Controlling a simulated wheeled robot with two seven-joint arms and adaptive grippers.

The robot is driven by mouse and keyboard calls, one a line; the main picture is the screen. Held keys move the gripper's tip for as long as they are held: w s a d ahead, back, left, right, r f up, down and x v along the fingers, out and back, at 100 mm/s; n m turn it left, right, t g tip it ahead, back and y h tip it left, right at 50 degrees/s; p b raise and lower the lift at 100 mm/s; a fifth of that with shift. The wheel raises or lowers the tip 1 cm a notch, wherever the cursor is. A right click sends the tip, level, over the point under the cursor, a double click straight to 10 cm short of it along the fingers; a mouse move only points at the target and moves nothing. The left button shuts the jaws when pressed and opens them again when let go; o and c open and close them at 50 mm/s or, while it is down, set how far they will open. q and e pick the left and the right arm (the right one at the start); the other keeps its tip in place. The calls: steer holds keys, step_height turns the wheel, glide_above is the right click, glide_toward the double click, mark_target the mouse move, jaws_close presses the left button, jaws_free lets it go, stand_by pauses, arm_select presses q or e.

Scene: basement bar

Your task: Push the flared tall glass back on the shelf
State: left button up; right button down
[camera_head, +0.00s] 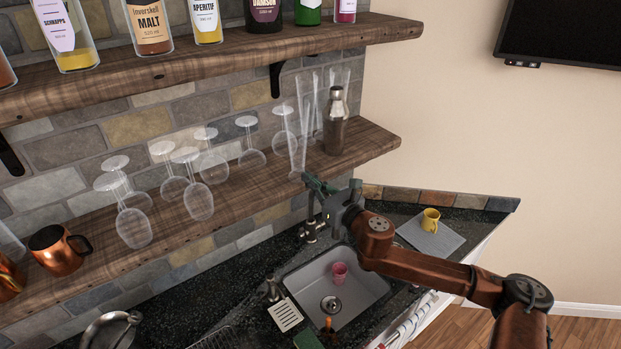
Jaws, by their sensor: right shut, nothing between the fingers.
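The flared tall glass (298,140) is clear and stands upright on the lower wooden shelf (240,192), close to its front edge. More clear tall glasses (317,100) stand behind it, partly overlapping it in the picture. My right gripper (314,183) is shut and empty, at the shelf's front edge just right of the glass's base. I cannot tell whether its fingertips touch the glass. My left gripper is not in view.
A metal shaker (336,125) stands close right of the glass. Several upside-down stemmed glasses (198,200) and a copper mug (58,250) are to the left. Bottles (148,27) line the upper shelf.

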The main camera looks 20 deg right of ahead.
mark_target(301, 172)
steer(key=p+x, duration=0.1)
steer(key=x, duration=0.3)
steer(key=shift+w+a+p, duration=0.1)
steer(key=shift+w+p, duration=0.2)
steer(key=shift+p, duration=0.1)
steer(key=shift+s, duration=0.15)
